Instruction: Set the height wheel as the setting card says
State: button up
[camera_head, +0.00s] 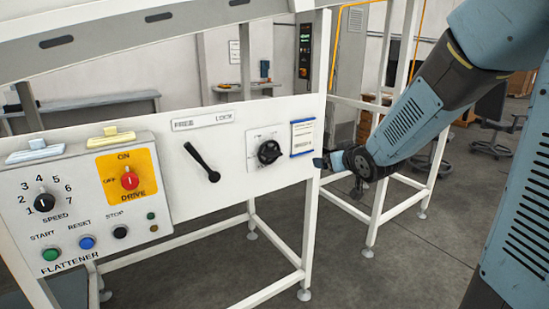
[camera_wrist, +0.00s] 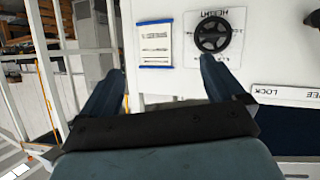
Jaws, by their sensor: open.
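The height wheel (camera_head: 269,152) is a black handwheel on a white plate on the machine's front panel. It also shows in the wrist view (camera_wrist: 213,34), where the plate reads HEIGHT upside down. The setting card (camera_head: 302,137) is a blue-edged white card just right of the wheel; it also shows in the wrist view (camera_wrist: 155,43). Its writing is too small to read. My gripper (camera_head: 320,163) is at the panel's right edge, right of and slightly below the wheel, apart from it. In the wrist view its fingers (camera_wrist: 160,78) are spread and empty, with the card showing beyond the gap.
A black FREE/LOCK lever (camera_head: 203,162) is left of the wheel, tilted toward lower right. Further left is the flattener control box (camera_head: 75,205) with knobs and buttons. The frame post (camera_head: 316,110) stands at the panel's right edge. Open floor lies below.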

aim_at(276, 156)
jog(key=w+a+f+n+t+y, duration=0.2)
jog(key=w+a+f+y, duration=0.2)
jog(key=a+f+y, duration=0.4)
jog(key=shift+h, duration=0.6)
jog(key=x, duration=0.4)
jog(key=r+x, duration=0.1)
jog(key=x, duration=0.9)
jog(key=shift+a+r, duration=0.25)
jog(key=shift+a, duration=0.1)
jog(key=shift+s, duration=0.1)
jog(key=shift+c, duration=0.3)
